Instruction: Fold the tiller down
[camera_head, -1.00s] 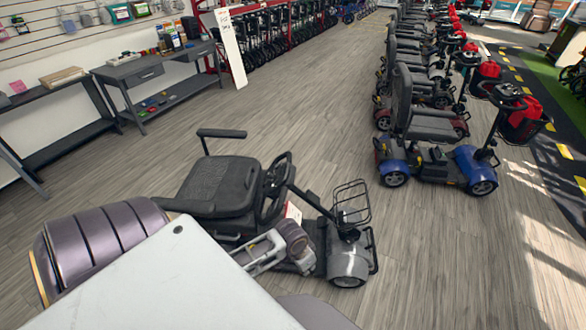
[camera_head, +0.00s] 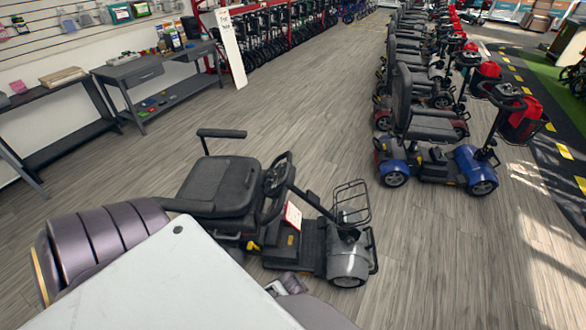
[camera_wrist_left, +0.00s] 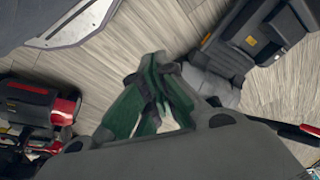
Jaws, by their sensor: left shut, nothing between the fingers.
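The grey scooter (camera_head: 347,262) stands just ahead of me in the head view, with a black seat (camera_head: 217,187) and a front wire basket (camera_head: 351,203). Its tiller (camera_head: 307,198) slopes from the front end back towards the seat, and its looped black handlebar (camera_head: 277,178) is close to the seat's front edge. In the left wrist view my left gripper (camera_wrist_left: 158,62) is shut and empty, its green-padded fingers together. A dark part with an orange label (camera_wrist_left: 262,38) lies beyond it, apart. My right gripper is not in view.
A blue scooter (camera_head: 465,165) heads a row at the right. Grey benches (camera_head: 165,72) stand along the left wall. A red and black object (camera_wrist_left: 38,103) shows at the left of the left wrist view.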

